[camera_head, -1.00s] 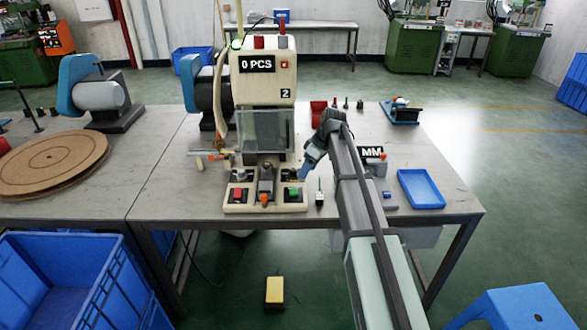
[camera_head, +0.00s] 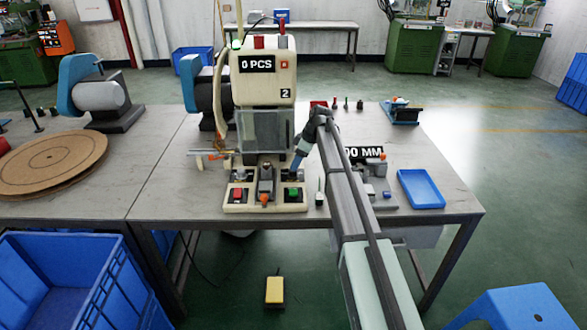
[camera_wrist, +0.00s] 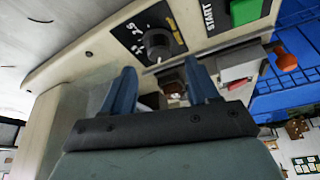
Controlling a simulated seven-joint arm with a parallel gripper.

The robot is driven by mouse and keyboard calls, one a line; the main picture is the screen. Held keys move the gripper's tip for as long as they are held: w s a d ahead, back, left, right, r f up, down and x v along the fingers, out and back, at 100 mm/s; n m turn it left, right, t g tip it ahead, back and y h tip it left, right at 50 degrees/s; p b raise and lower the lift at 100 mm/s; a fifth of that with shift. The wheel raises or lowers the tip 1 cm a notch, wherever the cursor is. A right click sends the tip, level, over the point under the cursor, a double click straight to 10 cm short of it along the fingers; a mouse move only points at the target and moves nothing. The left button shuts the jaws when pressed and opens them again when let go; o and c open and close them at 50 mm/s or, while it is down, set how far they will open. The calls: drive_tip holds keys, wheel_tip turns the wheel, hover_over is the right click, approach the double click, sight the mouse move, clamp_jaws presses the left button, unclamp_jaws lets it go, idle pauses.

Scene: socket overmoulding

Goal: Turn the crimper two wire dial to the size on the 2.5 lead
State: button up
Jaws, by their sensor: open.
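The cream crimper (camera_head: 262,75) stands on the table with a "0 PCS" display and a "2" label. In the wrist view its dark round dial (camera_wrist: 157,42) sits on a black plate with pale markings, too small to read surely. My gripper (camera_wrist: 162,80) is open, its two blue fingers apart on either side below the dial in the picture; I cannot tell whether they touch it. In the head view my gripper (camera_head: 297,160) is at the right side of the crimper's front panel, hiding the dial there. I cannot make out the 2.5 lead.
A green START button (camera_head: 292,192) and a red button (camera_head: 237,194) are on the crimper's front base. A fixture with a "00 MM" sign (camera_head: 365,153) and a blue tray (camera_head: 420,188) lie to the right. A brown disc (camera_head: 50,160) lies at left.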

sight(293, 173)
drive_tip(key=shift+x, duration=2.3)
drive_tip(key=c, duration=1)
